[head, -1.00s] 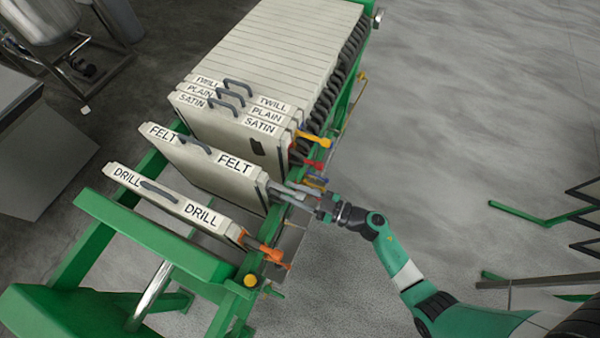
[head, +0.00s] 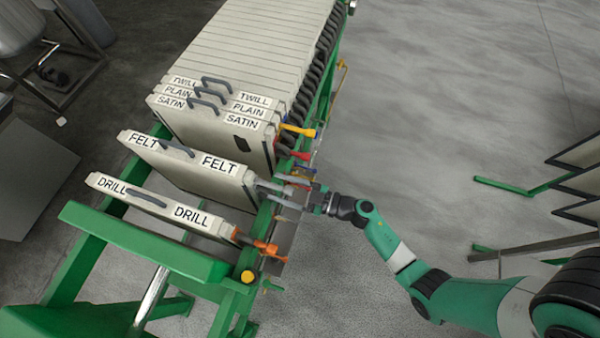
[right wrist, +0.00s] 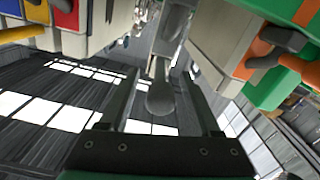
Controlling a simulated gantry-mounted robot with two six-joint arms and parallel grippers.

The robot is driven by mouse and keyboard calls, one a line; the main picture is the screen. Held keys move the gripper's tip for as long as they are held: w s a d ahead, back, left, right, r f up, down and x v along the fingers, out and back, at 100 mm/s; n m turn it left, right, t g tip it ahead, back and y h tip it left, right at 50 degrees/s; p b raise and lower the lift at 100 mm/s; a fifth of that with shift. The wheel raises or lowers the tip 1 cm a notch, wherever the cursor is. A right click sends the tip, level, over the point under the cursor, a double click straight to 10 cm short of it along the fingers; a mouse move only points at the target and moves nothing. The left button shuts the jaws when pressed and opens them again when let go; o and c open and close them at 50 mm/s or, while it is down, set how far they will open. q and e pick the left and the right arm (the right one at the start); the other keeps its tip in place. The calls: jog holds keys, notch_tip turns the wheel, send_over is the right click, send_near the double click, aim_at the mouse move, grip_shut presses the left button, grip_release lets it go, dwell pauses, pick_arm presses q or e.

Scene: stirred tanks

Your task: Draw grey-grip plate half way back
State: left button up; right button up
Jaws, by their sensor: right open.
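The plate marked FELT (head: 190,168) stands upright, apart from the stack behind it and from the DRILL plate in front. Its grey grip (head: 268,185) sticks out to the right over the green side rail. My right gripper (head: 288,198) is at this grip, coming in from the right. In the right wrist view the grey grip (right wrist: 160,98) with its rounded end lies between the two open fingers (right wrist: 160,105), with gaps on both sides. My left gripper is not in view.
The DRILL plate (head: 160,208) with an orange grip (head: 265,247) stands in front. Behind the FELT plate is the stack with SATIN (head: 205,125), PLAIN and TWILL plates, with red, blue and yellow grips close by. Open floor (head: 440,100) lies to the right.

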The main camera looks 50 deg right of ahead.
jog(key=p+v, duration=0.2)
jog(key=v, duration=0.9)
jog(key=shift+s, duration=0.3)
